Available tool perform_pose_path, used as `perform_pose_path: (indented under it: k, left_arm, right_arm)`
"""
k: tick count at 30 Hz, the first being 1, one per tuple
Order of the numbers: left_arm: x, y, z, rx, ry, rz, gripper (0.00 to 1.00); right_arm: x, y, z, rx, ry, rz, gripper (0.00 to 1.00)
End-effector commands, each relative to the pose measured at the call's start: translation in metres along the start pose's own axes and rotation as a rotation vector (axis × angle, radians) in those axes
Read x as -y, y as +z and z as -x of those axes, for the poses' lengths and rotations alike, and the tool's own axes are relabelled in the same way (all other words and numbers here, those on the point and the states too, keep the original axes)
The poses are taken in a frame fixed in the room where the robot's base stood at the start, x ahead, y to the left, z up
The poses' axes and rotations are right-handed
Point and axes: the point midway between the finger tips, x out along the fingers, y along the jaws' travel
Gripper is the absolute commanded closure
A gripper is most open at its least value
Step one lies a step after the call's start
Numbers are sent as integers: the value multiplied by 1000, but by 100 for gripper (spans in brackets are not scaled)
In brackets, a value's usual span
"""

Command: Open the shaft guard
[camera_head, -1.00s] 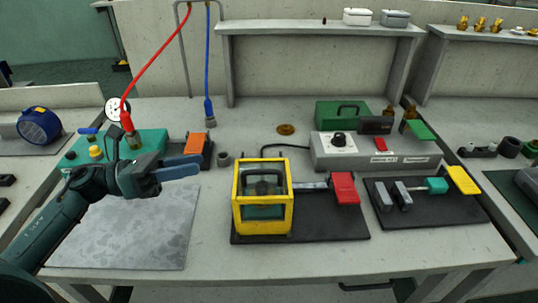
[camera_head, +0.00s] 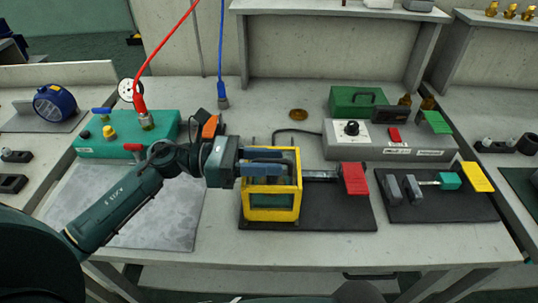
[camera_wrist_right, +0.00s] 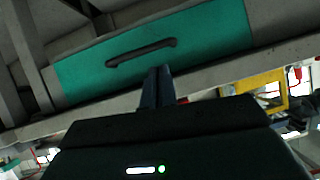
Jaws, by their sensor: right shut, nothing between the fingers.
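The shaft guard (camera_head: 271,214) is a yellow box frame with clear panels on a dark base plate. It stands upright over the shaft, in the middle of the bench. My left gripper (camera_head: 264,163) reaches in from the left, its blue fingers across the guard's upper part. They hide the dark handle there. I cannot tell whether they touch the guard or grip anything. My right gripper (camera_wrist_right: 158,86) is shut and empty in the right wrist view, in front of a teal panel with a dark handle (camera_wrist_right: 141,53). The guard's yellow frame (camera_wrist_right: 268,80) shows at the right there.
A red block (camera_head: 354,179) sits right of the guard on the dark base plate (camera_head: 340,215). Another dark plate (camera_head: 450,208) carries grey blocks and a yellow flap. A grey control box (camera_head: 435,145) stands behind. Hanging red (camera_head: 165,55) and blue (camera_head: 221,60) hoses are at the left.

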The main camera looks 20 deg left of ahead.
Motion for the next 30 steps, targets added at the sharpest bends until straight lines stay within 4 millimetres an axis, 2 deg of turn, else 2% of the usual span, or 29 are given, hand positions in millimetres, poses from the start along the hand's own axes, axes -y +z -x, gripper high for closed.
perform_pose_path:
  k: [10, 22, 30]
  left_arm:
    - [0, 0, -5, 0, 1, 0, 67]
    - [0, 0, -5, 0, 0, 1, 99]
    - [0, -1, -5, -1, 0, 1, 100]
  right_arm:
    - [0, 0, 0, 1, 0, 4, 100]
    - [0, 0, 0, 1, -1, 3, 100]
    - [0, 0, 0, 0, -1, 3, 100]
